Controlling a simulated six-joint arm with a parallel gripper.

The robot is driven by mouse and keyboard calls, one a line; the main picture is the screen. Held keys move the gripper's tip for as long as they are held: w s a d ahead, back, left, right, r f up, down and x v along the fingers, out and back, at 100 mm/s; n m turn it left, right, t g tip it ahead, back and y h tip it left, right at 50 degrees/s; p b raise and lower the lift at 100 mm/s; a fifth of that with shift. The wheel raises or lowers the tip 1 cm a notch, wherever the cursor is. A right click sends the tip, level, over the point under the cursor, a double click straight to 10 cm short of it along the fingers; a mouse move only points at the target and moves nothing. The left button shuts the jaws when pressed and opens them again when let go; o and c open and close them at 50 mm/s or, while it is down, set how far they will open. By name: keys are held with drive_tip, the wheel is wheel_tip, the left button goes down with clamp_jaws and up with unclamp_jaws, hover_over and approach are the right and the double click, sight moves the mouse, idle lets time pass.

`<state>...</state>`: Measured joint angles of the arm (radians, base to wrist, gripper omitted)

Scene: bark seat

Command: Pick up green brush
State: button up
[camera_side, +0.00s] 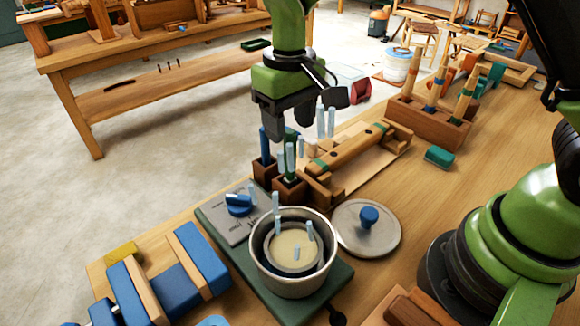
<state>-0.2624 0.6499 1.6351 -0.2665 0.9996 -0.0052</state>
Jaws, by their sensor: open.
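A green brush (290,162) stands upright in a small dark wooden holder (289,191) near the middle of the side view. My gripper (287,128) is directly above it in the picture, pointing down, with its jaws apart. The brush's upper end is partly hidden by the jaws, and I cannot tell whether they touch it. A blue brush (264,145) stands in the holder block just to the left.
A steel pot (291,283) sits on a green-edged base in front, with a lid (366,228) to its right. A wooden clamp-like piece (350,152) lies right of the holder. A rack (430,122) of wooden-handled tools stands farther right. Pale blue sticks show around the pot and gripper.

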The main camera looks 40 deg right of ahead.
sight(290, 169)
wheel_tip(290, 169, down, 5)
drive_tip(key=shift+s+r, duration=0.1)
drive_tip(key=shift+r, duration=0.1)
drive_tip(key=shift+c, duration=0.4)
clamp_jaws()
drive_tip(key=shift+r, duration=0.15)
